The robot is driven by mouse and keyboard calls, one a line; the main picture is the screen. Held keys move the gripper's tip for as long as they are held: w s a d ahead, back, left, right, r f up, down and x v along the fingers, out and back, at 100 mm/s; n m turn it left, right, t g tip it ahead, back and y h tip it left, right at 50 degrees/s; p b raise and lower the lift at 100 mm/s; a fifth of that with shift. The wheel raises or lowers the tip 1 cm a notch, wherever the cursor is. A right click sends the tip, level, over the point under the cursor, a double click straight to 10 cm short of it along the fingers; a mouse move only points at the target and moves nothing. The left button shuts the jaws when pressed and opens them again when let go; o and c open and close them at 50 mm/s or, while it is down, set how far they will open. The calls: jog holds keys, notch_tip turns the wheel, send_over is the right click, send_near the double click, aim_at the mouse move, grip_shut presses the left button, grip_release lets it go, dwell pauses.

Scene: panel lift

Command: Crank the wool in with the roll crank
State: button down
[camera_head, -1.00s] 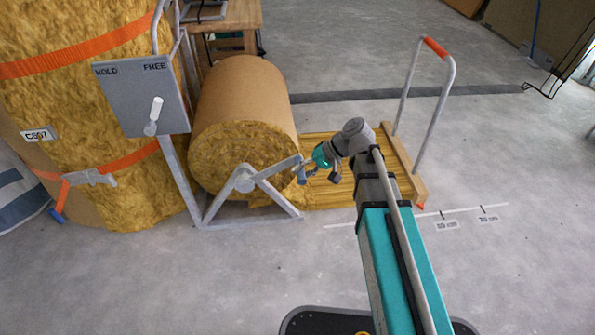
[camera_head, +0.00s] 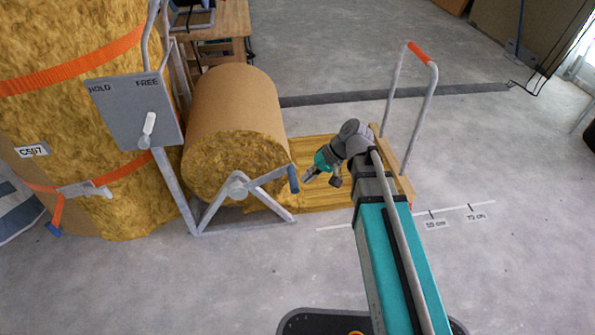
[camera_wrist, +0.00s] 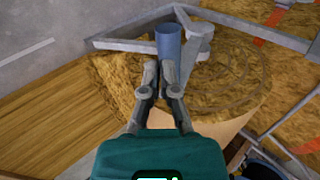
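The roll crank (camera_head: 262,181) is a grey arm on the hub at the end of the wool roll (camera_head: 235,125); it points right, slightly upward. Its blue-grey handle (camera_head: 293,179) sits at the arm's outer end and shows in the wrist view (camera_wrist: 168,42) just beyond my fingertips. My gripper (camera_head: 305,179) is right of the handle, with a small gap in the head view. In the wrist view my gripper (camera_wrist: 160,70) has its fingers slightly apart, with nothing visibly held. A flat strip of yellow wool (camera_head: 335,198) runs from the roll to the right.
A grey panel (camera_head: 138,112) marked HOLD and FREE carries a white lever (camera_head: 149,128), under FREE. A large strapped wool bale (camera_head: 75,150) stands at the left. A trolley-like frame with an orange grip (camera_head: 419,53) stands at the wool strip's right end. The floor in front is clear.

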jog(key=s+d+r+m+t+h+p, duration=0.1)
jog(key=d+r+h+p, duration=0.3)
jog(key=d, duration=0.5)
jog(key=s+d+r+m+h+p, duration=0.1)
jog(key=s+d+r+h+p, duration=0.3)
jog(key=d+r+p, duration=0.4)
jog(key=d+p, duration=0.2)
jog(key=p, duration=0.1)
jog(key=shift+s+t, duration=0.25)
jog(key=shift+t, duration=0.15)
jog(key=shift+r, duration=0.1)
